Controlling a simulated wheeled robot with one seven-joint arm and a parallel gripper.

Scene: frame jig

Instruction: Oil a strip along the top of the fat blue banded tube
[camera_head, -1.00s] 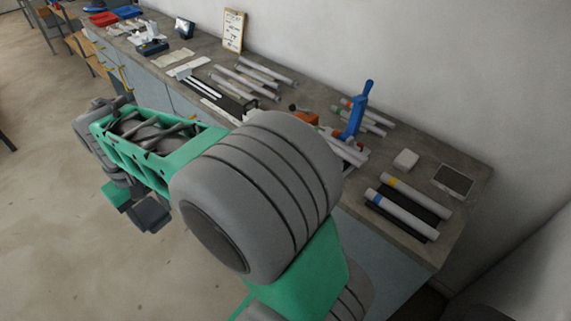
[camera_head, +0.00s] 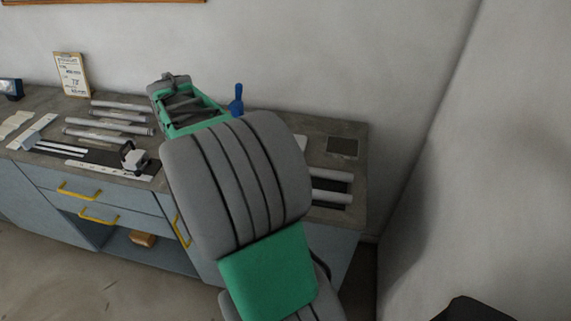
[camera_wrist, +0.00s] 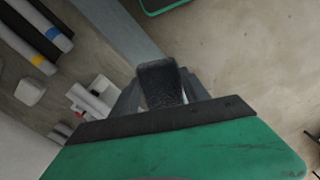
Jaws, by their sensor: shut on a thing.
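My gripper (camera_wrist: 162,98) shows in the wrist view, its grey fingers shut on a dark, rough-looking block (camera_wrist: 160,78). What the block is made of is too dark to tell. The blue-banded tube (camera_wrist: 64,42) lies at the upper left of the wrist view, apart from the gripper, beside a yellow-banded tube (camera_wrist: 45,68). In the head view two pale tubes lie on a dark base at the bench's right end; the front one (camera_head: 331,197) appears to be the blue-banded tube. Their bands are hidden behind my arm, and so is my gripper.
The bench (camera_head: 352,150) meets a wall at the right. A dark square plate (camera_head: 343,146) lies behind the tubes. A blue upright tool (camera_head: 237,100) stands beyond my arm. More tubes (camera_head: 108,128), a clipboard (camera_head: 72,75) and a white block (camera_wrist: 29,92) are around.

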